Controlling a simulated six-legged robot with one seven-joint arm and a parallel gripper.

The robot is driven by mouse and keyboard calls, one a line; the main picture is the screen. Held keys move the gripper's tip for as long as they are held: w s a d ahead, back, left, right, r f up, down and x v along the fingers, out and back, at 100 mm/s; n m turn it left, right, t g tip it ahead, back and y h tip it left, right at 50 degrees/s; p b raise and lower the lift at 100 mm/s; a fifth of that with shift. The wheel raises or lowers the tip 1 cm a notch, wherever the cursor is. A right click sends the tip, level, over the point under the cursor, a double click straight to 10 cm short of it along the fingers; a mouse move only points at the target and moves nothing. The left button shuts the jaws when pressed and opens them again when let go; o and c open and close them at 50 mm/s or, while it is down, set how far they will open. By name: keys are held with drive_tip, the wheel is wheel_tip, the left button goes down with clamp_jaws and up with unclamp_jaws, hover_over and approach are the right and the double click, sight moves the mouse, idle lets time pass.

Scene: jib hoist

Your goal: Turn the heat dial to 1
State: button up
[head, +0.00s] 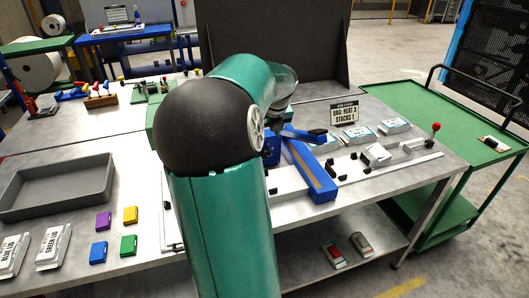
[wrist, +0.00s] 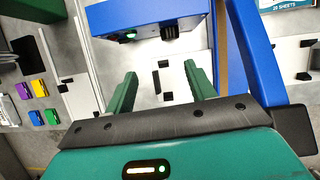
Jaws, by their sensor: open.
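The blue machine (head: 312,172) stands on the workbench, partly hidden behind my arm in the head view. In the wrist view its blue body (wrist: 150,17) spans the top, with a black knob (wrist: 171,32) on its near face that looks like the heat dial. Its markings and setting are too small to read. My gripper (wrist: 160,72) has two green fingers spread apart with nothing between them. The fingertips point toward the machine's face, below the knob in the picture and apart from it. My arm hides the gripper in the head view.
A round green-lit button (wrist: 127,37) sits left of the knob. A blue arm of the machine (wrist: 257,55) rises close to the right finger. A sign (head: 344,113) reads "BAG: HEAT 3 STACKS 1". A grey tray (head: 58,187) and several coloured blocks lie to the left.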

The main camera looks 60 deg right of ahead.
drive_tip(key=shift+m, duration=0.6)
drive_tip(key=x, duration=0.4)
drive_tip(key=s+d+x, duration=0.1)
drive_tip(key=x, duration=0.9)
drive_tip(key=shift+s+d, duration=0.2)
drive_tip(key=shift+d, duration=0.05)
drive_tip(key=shift+c, duration=0.2)
drive_tip(key=c, duration=0.9)
